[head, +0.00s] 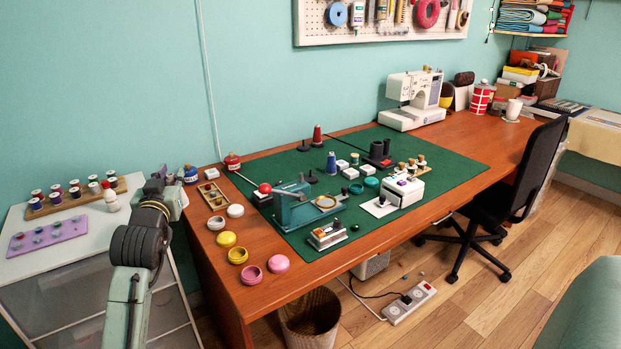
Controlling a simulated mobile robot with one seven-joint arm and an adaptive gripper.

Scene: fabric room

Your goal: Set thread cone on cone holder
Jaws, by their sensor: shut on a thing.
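My gripper (166,184) is at the left, over the gap between the white cabinet and the desk's left end. A blue thread cone (331,163) stands nearer the mat's middle. Two small black holders with thin upright pins, a rear one (303,147) and a front one (312,178), stand on the mat and look empty. My gripper is well left of both.
A teal winding device (291,208) and a white box with spools (402,188) stand on the green mat (440,166). The white cabinet (70,262) holds spool racks.

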